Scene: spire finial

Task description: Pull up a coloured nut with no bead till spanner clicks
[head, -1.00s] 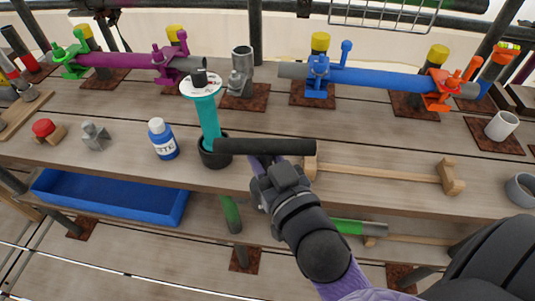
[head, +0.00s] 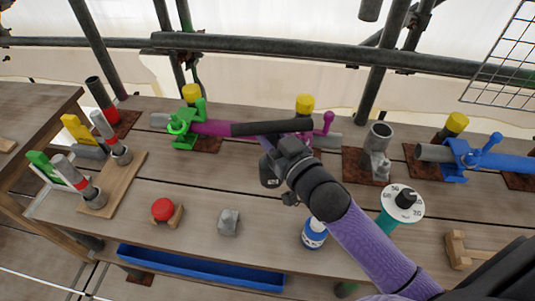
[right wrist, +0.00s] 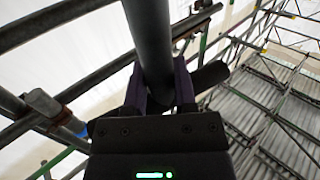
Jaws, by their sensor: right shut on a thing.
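My right gripper (head: 266,141) is shut on a dark bar (head: 272,128), likely the spanner. The bar lies across the view in front of the magenta tube (head: 214,127); I cannot tell whether they touch. In the right wrist view the bar (right wrist: 150,40) sits between the jaws. A green clamp (head: 181,124) with an upright lug is on the left of the tube. A magenta clamp (head: 325,129) is near its right end, partly behind the bar's end. A blue clamp (head: 466,156) is on the blue tube (head: 512,162). Beads cannot be made out. My left gripper is out of view.
A blue-and-white bottle (head: 314,234), a grey block (head: 228,222) and a red knob (head: 162,209) are on the bench. A scaffold rail (head: 330,50) crosses behind. A blue tray (head: 200,268) is below.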

